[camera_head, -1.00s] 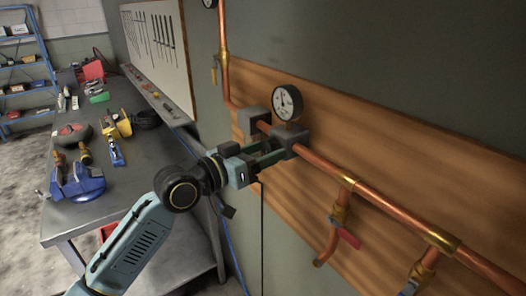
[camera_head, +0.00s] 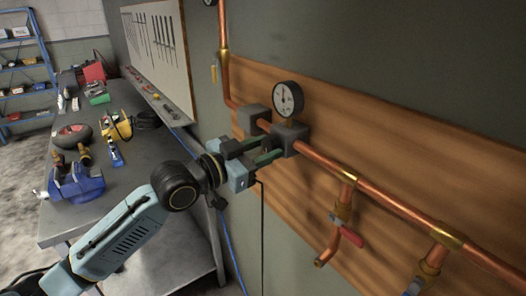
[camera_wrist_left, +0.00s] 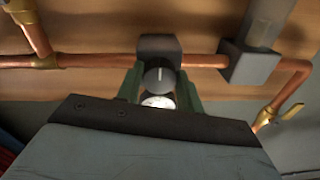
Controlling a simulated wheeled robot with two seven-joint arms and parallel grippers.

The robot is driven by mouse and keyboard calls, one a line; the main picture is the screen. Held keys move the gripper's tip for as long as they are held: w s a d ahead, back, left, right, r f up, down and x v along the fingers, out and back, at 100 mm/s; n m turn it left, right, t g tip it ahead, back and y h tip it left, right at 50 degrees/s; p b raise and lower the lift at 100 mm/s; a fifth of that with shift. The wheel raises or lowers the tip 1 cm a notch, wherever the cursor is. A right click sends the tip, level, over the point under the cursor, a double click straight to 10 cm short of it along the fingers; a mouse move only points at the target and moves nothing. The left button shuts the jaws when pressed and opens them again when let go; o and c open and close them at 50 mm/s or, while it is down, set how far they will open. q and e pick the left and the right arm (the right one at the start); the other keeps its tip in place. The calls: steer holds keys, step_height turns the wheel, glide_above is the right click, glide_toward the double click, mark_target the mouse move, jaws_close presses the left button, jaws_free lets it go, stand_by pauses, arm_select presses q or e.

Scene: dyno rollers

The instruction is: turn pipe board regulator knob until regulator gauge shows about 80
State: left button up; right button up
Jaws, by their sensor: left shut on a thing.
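The regulator block (camera_head: 289,136) sits on the copper pipe of the wooden pipe board, with the round white gauge (camera_head: 288,98) above it. The gauge's needle is too small to read surely. My left gripper (camera_head: 268,152) reaches the block from the left, its green fingers shut on the regulator knob. In the left wrist view the dark knob (camera_wrist_left: 158,74) with a pale mark shows between the fingers, and part of the gauge dial (camera_wrist_left: 158,101) shows just below it. In the head view the fingers hide the knob. My right gripper is out of view.
A second grey block (camera_head: 256,118) sits left of the regulator. A red-handled valve (camera_head: 346,232) hangs from the pipe to the right. A workbench (camera_head: 150,165) with a blue vise (camera_head: 78,183) and several tools stands left.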

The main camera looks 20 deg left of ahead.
arm_select(q)
steer(key=o, duration=1)
steer(key=b+v, duration=0.3)
steer(key=v, duration=1)
steer(key=shift+s+a, duration=0.1)
stand_by(0.9)
